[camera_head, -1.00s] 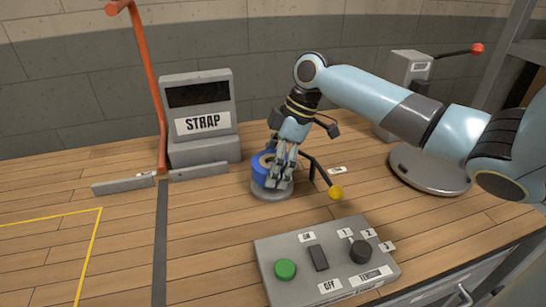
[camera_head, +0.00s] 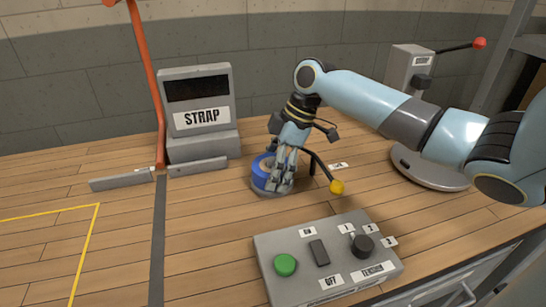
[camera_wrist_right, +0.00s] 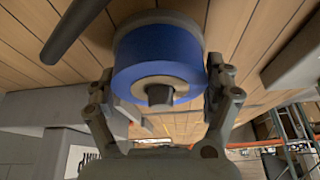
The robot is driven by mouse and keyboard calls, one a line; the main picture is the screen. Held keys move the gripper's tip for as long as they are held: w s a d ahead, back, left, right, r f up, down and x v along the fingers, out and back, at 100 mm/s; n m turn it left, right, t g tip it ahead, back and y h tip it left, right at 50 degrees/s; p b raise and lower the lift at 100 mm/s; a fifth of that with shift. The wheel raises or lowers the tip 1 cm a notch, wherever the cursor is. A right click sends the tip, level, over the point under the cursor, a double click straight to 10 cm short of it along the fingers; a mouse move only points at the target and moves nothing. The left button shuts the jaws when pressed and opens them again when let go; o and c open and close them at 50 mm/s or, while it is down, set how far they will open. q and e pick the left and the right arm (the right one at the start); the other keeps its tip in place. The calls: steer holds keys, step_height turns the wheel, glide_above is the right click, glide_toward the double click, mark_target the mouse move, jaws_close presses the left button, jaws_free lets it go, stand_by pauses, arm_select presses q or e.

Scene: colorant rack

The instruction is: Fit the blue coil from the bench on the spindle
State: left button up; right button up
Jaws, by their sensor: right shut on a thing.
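The blue coil (camera_head: 262,174) is a thick ring with a pale core. It sits around the short grey spindle (camera_wrist_right: 159,95), whose end shows inside the core in the right wrist view. The coil also fills the upper middle of that view (camera_wrist_right: 160,55). The coil is at or close to the grey round base (camera_head: 272,192); any small gap is hard to see. My right gripper (camera_head: 284,170) points down and is shut on the coil, with fingers on both sides of it (camera_wrist_right: 160,100). My left gripper is not in view.
A black lever with a yellow knob (camera_head: 337,187) stands close right of the gripper. A control panel (camera_head: 325,262) with a green button lies in front.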

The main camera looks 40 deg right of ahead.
steer(key=o, duration=1.1)
steer(key=v, duration=1.2)
steer(key=shift+a+r, duration=0.1)
